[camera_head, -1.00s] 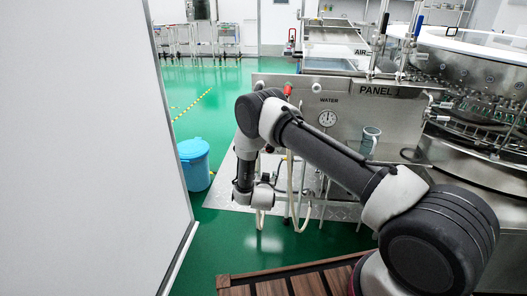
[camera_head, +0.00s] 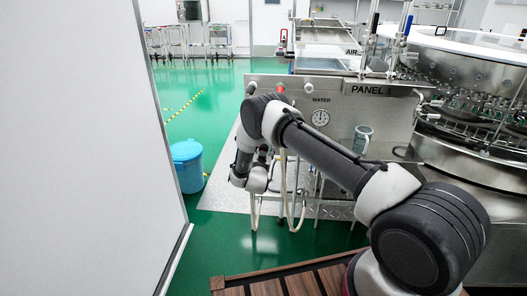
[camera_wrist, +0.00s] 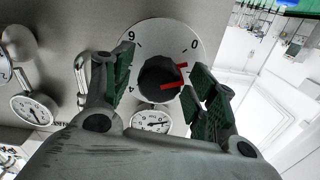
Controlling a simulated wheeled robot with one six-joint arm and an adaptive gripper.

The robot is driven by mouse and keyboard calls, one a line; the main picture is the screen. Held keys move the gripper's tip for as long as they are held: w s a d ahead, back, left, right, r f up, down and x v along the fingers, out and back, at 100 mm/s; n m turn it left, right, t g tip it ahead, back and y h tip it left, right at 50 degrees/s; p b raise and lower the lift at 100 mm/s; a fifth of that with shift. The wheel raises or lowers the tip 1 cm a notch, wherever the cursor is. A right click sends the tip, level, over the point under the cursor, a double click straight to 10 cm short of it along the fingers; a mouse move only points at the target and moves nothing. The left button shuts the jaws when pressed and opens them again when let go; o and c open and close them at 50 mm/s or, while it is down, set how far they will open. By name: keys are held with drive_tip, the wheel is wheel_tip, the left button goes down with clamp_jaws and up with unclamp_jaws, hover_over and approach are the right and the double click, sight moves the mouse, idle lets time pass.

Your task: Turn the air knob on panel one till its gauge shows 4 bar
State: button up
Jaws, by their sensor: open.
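In the wrist view a black round knob (camera_wrist: 160,79) with red marks sits on a white dial (camera_wrist: 160,42) numbered 6, 0 and 4. My gripper (camera_wrist: 160,70) is open, one green-padded finger to each side of the knob; I cannot tell whether either touches it. A white gauge (camera_wrist: 152,122) lies just below the knob, partly hidden by my gripper; its reading is too small to tell. My arm hides part of the panel there.
More gauges (camera_wrist: 35,110) and pipe fittings show left in the wrist view. Pale hoses (camera_head: 284,180) hang in front of the panel. A clear mug-like vessel (camera_head: 362,138) is on the panel's right. A blue bin (camera_head: 188,166) stands on open green floor at left.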

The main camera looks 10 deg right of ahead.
drive_tip(key=shift+c, duration=0.5)
drive_tip(key=c, duration=0.9)
drive_tip(key=shift+c, duration=0.2)
